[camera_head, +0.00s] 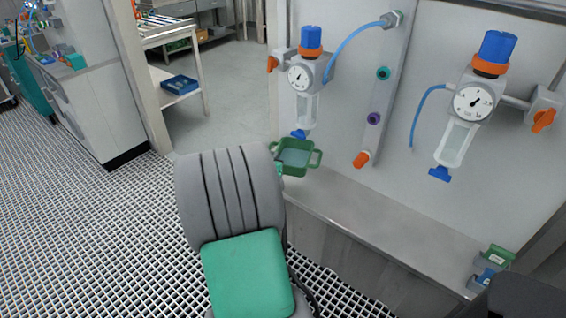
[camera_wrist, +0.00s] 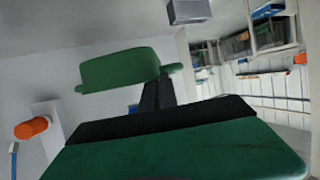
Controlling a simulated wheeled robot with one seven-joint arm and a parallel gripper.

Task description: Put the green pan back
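The green pan (camera_head: 297,157) is a small tray with a side handle. In the head view it is level below the left filter, near the left end of the ledge; I cannot tell whether it touches the ledge. Its inside looks pale, perhaps liquid. In the wrist view the pan (camera_wrist: 120,68) is beyond my gripper (camera_wrist: 157,88), whose dark fingers are close together and meet the pan near one handle. They look shut on it, though the contact is partly hidden. My arm hides the gripper in the head view.
The left filter (camera_head: 307,85) hangs on the wall above the pan, and a second filter (camera_head: 467,115) hangs to the right. An orange valve (camera_head: 362,159) sticks out between them. The grey ledge (camera_head: 385,220) is mostly bare. Small green (camera_head: 497,257) and blue (camera_head: 488,280) items sit at its right end.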

